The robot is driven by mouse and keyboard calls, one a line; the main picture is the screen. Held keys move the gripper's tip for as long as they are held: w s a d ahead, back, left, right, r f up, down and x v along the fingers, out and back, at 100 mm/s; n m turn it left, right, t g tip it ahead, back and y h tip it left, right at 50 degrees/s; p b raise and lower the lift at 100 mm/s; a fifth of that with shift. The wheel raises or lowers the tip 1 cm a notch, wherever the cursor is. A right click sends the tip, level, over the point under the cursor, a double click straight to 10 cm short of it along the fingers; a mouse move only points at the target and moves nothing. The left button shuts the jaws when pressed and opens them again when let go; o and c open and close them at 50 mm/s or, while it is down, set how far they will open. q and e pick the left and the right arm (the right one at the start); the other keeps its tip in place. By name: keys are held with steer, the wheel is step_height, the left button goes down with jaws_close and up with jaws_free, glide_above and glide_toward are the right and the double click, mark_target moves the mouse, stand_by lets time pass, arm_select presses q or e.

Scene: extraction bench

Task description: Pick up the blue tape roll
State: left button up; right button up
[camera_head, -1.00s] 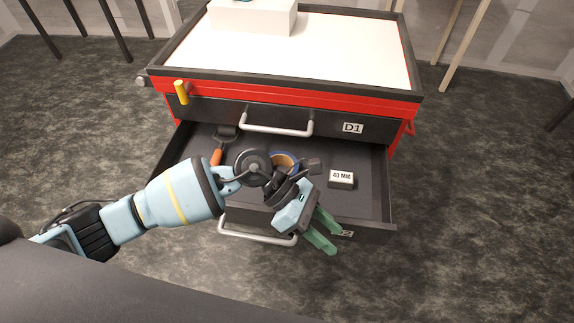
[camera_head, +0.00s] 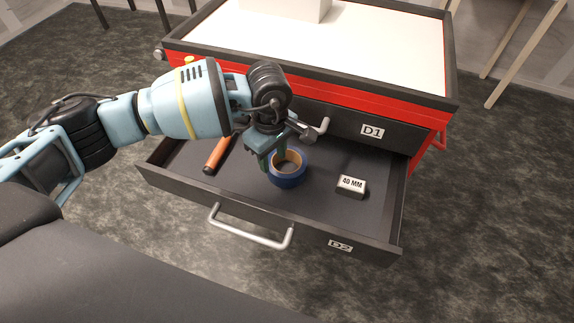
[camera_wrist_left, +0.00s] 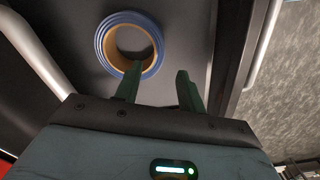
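The blue tape roll (camera_head: 287,183) lies flat in the open lower drawer, with a tan inner core. It also shows in the left wrist view (camera_wrist_left: 107,45), just beyond the fingertips. My left gripper (camera_head: 271,160) points down into the drawer at the roll's far left side in the head view. In the left wrist view its two green fingers (camera_wrist_left: 159,74) are apart with nothing between them. The left finger's tip overlaps the roll's near edge there; I cannot tell whether it touches. Part of the roll's rim is hidden behind a finger. My right gripper is in neither view.
The open drawer D2 (camera_head: 325,222) also holds a block marked 40 MM (camera_head: 351,187) right of the roll and an orange-handled tool (camera_head: 217,155) on the left. Drawer D1 (camera_head: 345,130) above is shut. Bare drawer floor lies between roll and block.

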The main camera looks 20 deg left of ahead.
mark_target(274, 172)
arm_select(q)
steer(key=shift+d+f, duration=0.1)
steer(key=shift+f, duration=3.45)
jaws_close()
